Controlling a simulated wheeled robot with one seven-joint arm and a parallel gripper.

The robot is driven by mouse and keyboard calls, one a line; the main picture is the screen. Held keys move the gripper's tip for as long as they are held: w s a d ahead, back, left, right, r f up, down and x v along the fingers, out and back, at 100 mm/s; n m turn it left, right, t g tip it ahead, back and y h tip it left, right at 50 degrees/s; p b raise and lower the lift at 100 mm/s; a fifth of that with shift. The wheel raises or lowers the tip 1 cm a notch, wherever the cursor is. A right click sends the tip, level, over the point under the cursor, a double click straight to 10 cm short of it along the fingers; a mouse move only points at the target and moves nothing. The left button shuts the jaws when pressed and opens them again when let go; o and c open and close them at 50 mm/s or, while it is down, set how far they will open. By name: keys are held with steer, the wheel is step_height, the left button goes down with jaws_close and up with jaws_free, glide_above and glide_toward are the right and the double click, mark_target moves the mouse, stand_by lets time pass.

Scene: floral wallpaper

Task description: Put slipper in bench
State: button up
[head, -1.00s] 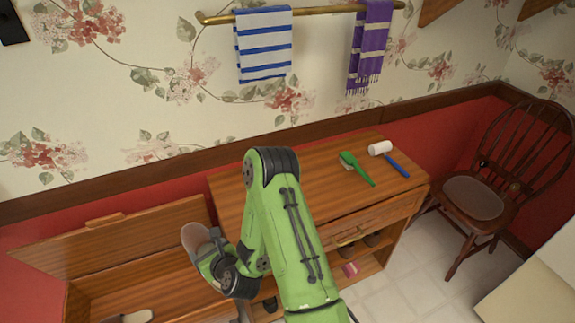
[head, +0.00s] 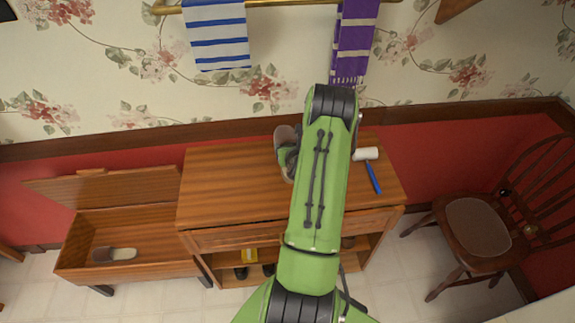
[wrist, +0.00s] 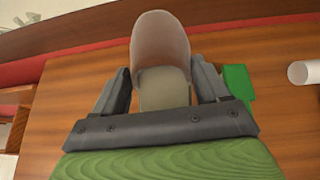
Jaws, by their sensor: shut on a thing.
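My gripper (wrist: 161,80) is shut on a slipper (wrist: 162,45), with a finger on each side of it. The slipper has a brownish, rounded toe and a paler sole. In the head view the held slipper (head: 284,134) shows at the back of the wooden cabinet top, partly behind my arm. The bench (head: 75,264) is a wooden box at the left, with its lid (head: 110,186) raised at the back. Another slipper (head: 120,254), pale and grey, lies inside it.
The cabinet (head: 215,205) stands just right of the bench. Dark shoes and a yellow item (head: 249,256) sit below. A chair (head: 480,225) stands at the right.

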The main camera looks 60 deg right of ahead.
step_height(320, 180, down, 10)
steer(key=shift+d+r+b, duration=0.1)
steer(key=shift+b, duration=0.7)
steer(key=shift+f, duration=0.2)
steer(key=o, duration=1.1)
